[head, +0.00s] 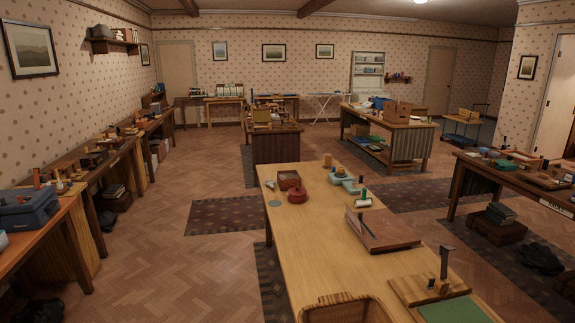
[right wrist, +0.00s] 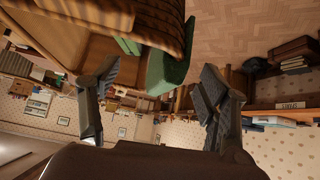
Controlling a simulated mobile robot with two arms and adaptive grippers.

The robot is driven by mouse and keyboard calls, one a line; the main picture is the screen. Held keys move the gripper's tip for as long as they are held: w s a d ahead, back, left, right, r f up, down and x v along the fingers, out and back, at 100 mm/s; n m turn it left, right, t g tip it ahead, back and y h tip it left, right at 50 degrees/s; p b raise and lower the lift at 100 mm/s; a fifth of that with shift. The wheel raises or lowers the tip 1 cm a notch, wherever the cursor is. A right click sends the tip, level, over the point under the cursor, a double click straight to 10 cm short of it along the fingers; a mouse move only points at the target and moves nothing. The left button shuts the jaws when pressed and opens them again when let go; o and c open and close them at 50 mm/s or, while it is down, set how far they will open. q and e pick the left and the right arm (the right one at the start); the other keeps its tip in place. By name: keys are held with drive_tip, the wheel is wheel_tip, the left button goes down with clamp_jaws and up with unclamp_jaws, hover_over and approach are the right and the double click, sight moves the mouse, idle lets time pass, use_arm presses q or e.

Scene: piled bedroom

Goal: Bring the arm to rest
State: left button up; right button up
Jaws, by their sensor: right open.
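My right gripper (right wrist: 155,90) shows in the right wrist view, with its two dark fingers spread wide apart. It is open, and I see nothing gripped between the fingers. The wrist picture is upside down. Neither arm shows in the head view, and my left gripper is in neither view.
Open parquet floor (head: 165,265) lies to the left.

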drive_tip(key=s+d+f+m+g+h, duration=0.2)
drive_tip(key=s+d+g, duration=0.25)
drive_tip(key=s, duration=0.75)
wheel_tip(320, 180, down, 34)
drive_tip(key=s+d+g+b, duration=0.1)
drive_tip(key=s+g+b, duration=0.15)
drive_tip(key=b, duration=0.45)
drive_tip(key=s+d+f+b, duration=0.1)
drive_tip(key=s+f+b, duration=0.1)
drive_tip(key=s+f, duration=0.6)
drive_tip(key=s+d+f+b, duration=0.2)
drive_tip(key=s+f, duration=0.6)
drive_tip(key=f, duration=0.5)
drive_tip(key=shift+s+n+b, duration=0.3)
drive_tip(key=shift+b, duration=0.5)
